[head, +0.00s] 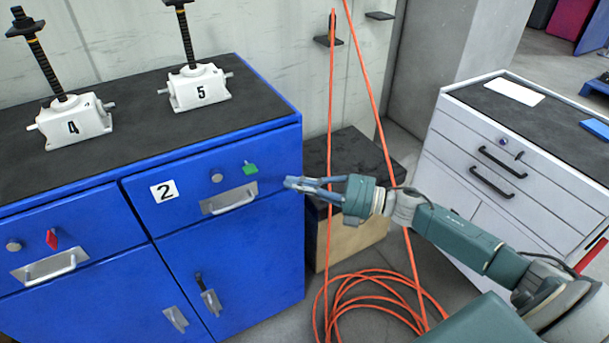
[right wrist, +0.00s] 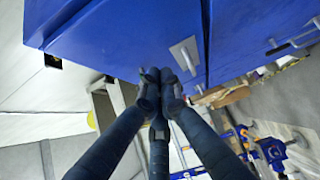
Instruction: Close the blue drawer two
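Drawer two (head: 215,165) is the blue drawer marked with a white "2" label (head: 163,191) in the right half of the blue cabinet. It has a silver handle (head: 236,205), a round lock and a green tag. Its front looks nearly flush with the cabinet; I cannot tell whether a small gap is left. My right gripper (head: 289,183) is at the right end of the drawer front, right of the handle, with its fingers together and nothing seen between them. In the right wrist view the fingertips (right wrist: 166,77) are close to a blue front; contact is unclear. My left gripper is out of view.
Screw jacks 4 (head: 74,124) and 5 (head: 200,90) stand on the cabinet's black top (head: 130,120). Orange cable (head: 375,290) hangs and coils on the floor right of the cabinet. A white drawer cabinet (head: 480,185) stands to the right.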

